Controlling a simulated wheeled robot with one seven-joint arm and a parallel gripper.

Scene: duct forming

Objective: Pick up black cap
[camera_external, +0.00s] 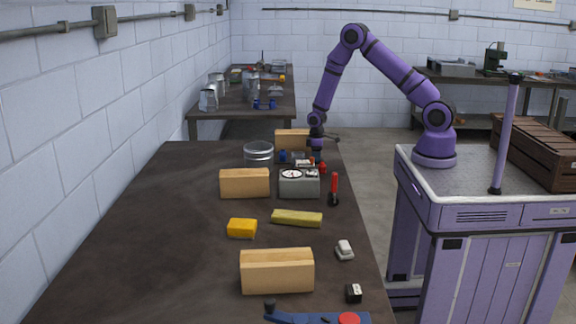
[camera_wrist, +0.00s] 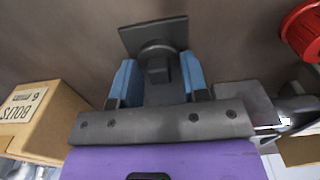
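In the wrist view, a dark grey-black piece (camera_wrist: 155,40) with a square plate and a round part lies just beyond and between my fingertips. It may be the black cap, but I cannot be sure. My gripper (camera_wrist: 157,68) has its two blue fingers apart, with a gap visible around a small dark block between them. Whether the fingertips touch the round part is unclear. In the external view, my gripper (camera_external: 317,148) points down low over the table's far right part. The black cap is not clearly visible there.
A bolts box (camera_wrist: 40,120) stands close left in the wrist view, and a red round part (camera_wrist: 303,32) at upper right. On the table (camera_external: 150,240) are a grey gauge unit (camera_external: 299,187), a red-handled tool (camera_external: 334,188) and wooden-coloured boxes (camera_external: 245,183). The table's left side is clear.

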